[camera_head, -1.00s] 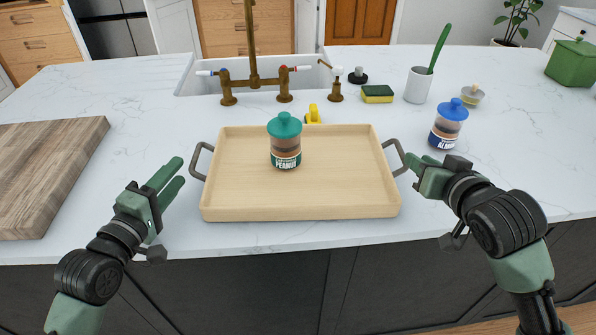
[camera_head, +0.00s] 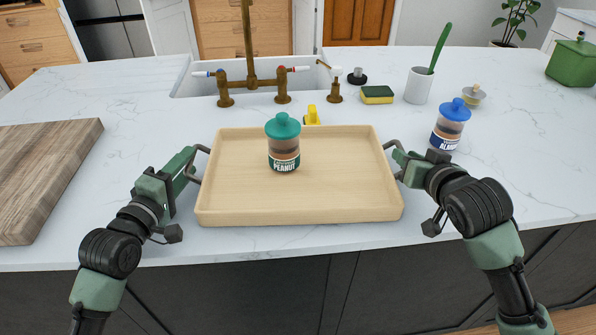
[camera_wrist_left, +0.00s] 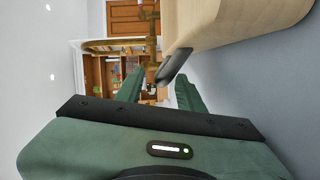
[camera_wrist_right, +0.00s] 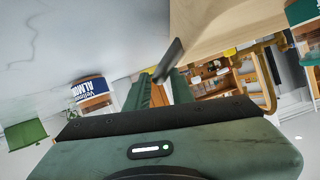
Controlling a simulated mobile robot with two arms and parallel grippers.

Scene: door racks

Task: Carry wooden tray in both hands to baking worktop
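The wooden tray (camera_head: 350,200) lies flat on the white counter with a metal handle at each short side. A jar with a teal lid, labelled "PEANUT" (camera_head: 284,150), stands upright on it. My left gripper (camera_head: 190,160) is at the left handle (camera_head: 202,149). In the left wrist view, its fingers (camera_wrist_left: 158,92) are apart, with the handle (camera_wrist_left: 174,66) at their tips. My right gripper (camera_head: 398,155) is at the right handle (camera_head: 391,145). In the right wrist view, its fingers (camera_wrist_right: 158,90) are apart, with that handle (camera_wrist_right: 168,60) at their tips.
A blue-lidded jar (camera_head: 450,128) stands close to the right gripper. A wooden board (camera_head: 45,175) lies at left. The sink (camera_head: 183,85), brass faucet (camera_head: 252,84), yellow item (camera_head: 312,116), sponge (camera_head: 377,95) and white cup (camera_head: 418,86) are behind the tray.

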